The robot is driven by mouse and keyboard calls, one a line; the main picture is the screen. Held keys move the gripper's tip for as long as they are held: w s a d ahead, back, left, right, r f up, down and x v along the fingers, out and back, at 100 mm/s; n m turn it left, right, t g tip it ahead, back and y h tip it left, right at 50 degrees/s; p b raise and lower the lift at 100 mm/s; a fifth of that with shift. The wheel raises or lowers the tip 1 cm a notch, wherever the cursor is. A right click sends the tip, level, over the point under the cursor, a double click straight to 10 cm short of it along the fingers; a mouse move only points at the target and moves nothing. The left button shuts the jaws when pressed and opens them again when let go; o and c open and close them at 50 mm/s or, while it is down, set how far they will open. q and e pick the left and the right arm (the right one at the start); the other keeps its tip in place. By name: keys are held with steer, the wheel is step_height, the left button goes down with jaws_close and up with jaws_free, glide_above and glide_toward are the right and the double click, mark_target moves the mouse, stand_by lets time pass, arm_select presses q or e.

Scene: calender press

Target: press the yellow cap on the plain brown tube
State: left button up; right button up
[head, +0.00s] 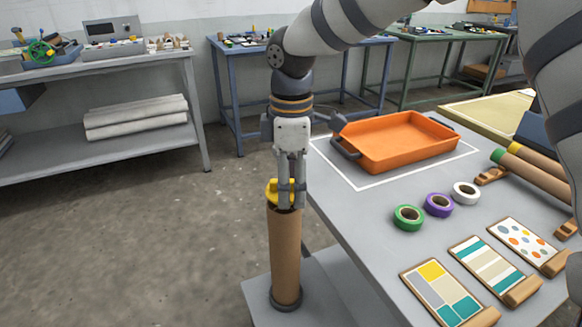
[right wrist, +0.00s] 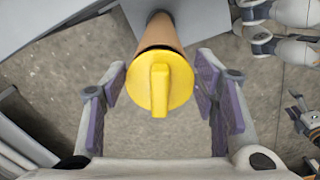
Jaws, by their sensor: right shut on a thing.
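The plain brown tube (head: 285,255) stands upright in a dark ring on a low grey stand beside the table. The yellow cap (head: 272,193) is at the tube's top end, partly hidden by my fingers. In the right wrist view the round cap (right wrist: 180,80), with its raised grip bar, covers the tube end, with a dark rim behind it. I cannot tell how deep it sits. My right gripper (head: 291,196) points straight down, its fingers on either side of the cap and shut on it. Part of my left gripper (right wrist: 300,115) seems to show at the right wrist view's edge; its jaws are unclear.
The floor left of the tube is clear.

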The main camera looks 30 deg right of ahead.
steer(key=shift+f, duration=0.45)
steer(key=shift+f, duration=0.65)
stand_by(0.9)
steer(key=o, duration=1)
steer(key=shift+o, duration=0.6)
steer(key=o, duration=0.4)
